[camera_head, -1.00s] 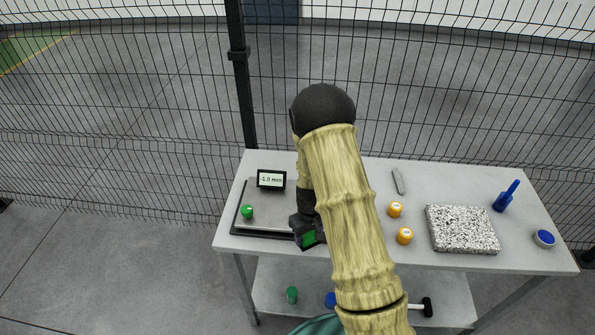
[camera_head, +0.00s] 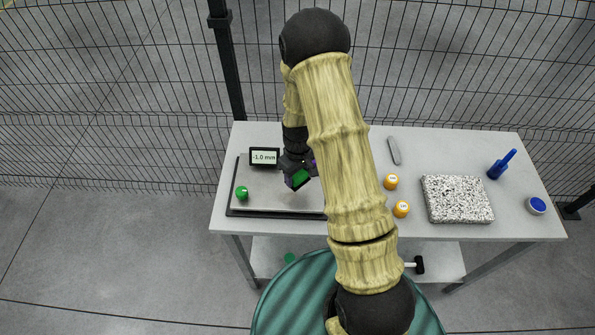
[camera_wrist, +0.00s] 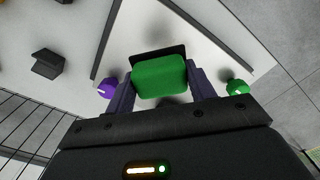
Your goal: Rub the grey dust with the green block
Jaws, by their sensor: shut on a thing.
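My gripper (camera_head: 302,174) is shut on the green block (camera_head: 299,178), over the pale plate (camera_head: 268,200) with a dark border at the left of the table. In the wrist view the green block (camera_wrist: 159,79) sits between the two fingers, with a dark flat piece at its far edge. I cannot tell whether the block touches the plate. A faint darker patch shows on the pale surface beyond the block in the wrist view; I cannot tell whether it is the grey dust or shadow. My arm hides the plate's right part.
A green knob (camera_head: 242,193) stands on the plate's left, and a purple knob (camera_wrist: 107,88) shows in the wrist view. A display (camera_head: 264,157) reads -1.0 mm. Orange-topped pieces (camera_head: 391,182), a speckled slab (camera_head: 457,199) and a blue tool (camera_head: 501,165) lie right. A mesh fence stands behind.

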